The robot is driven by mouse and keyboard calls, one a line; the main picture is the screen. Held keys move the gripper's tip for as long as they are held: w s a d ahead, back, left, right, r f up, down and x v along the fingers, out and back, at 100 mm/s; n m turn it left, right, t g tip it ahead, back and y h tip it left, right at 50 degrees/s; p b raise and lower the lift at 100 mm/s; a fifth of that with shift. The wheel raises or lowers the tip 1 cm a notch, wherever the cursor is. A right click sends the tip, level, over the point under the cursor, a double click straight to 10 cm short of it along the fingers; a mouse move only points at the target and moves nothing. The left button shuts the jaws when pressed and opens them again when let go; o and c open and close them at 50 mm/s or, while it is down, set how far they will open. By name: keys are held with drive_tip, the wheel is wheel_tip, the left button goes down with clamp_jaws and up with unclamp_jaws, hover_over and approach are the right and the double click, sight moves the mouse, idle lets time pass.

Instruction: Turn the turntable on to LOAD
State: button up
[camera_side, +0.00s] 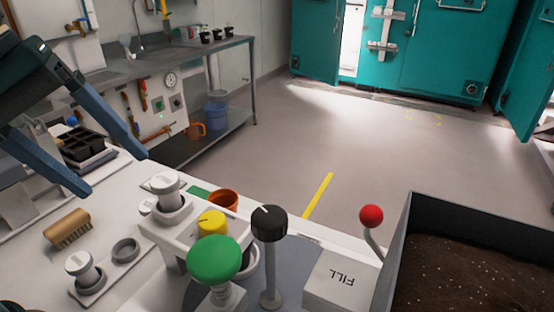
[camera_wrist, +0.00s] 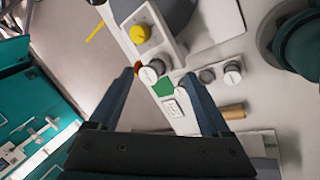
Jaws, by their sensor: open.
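The turntable (camera_side: 310,272) seems to be the grey-blue disc at the front of the bench, partly hidden by a black knob on a post (camera_side: 269,222) and a large green knob (camera_side: 214,258). In the wrist view a dark grey disc (camera_wrist: 178,10) at the top edge may be the same turntable. I cannot read a LOAD mark. My gripper (camera_side: 112,172) is open and empty, at the left of the side view, apart from the turntable. In the wrist view its fingertips (camera_wrist: 158,76) frame a white knob (camera_wrist: 152,71) and a green patch (camera_wrist: 162,87); contact is not clear.
A yellow knob (camera_side: 212,222) and an orange pot (camera_side: 223,199) stand near the green knob. A FILL box (camera_side: 340,284), a red-ball lever (camera_side: 371,216) and a soil bin (camera_side: 408,222) are at right. A brush (camera_side: 68,228) and white knobs (camera_side: 80,265) are at left.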

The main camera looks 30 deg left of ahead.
drive_tip(key=s+a+f+m+y, duration=0.1)
drive_tip(key=a+f+m, duration=0.1)
drive_tip(key=f+m, duration=0.2)
drive_tip(key=s+a+f+m+t+y, duration=0.1)
drive_tip(key=s+a+f+m, duration=0.1)
drive_tip(key=f+m, duration=0.3)
drive_tip(key=shift+s+a+m, duration=0.2)
drive_tip(key=shift+a+m, duration=0.05)
drive_tip(key=shift+m, duration=0.05)
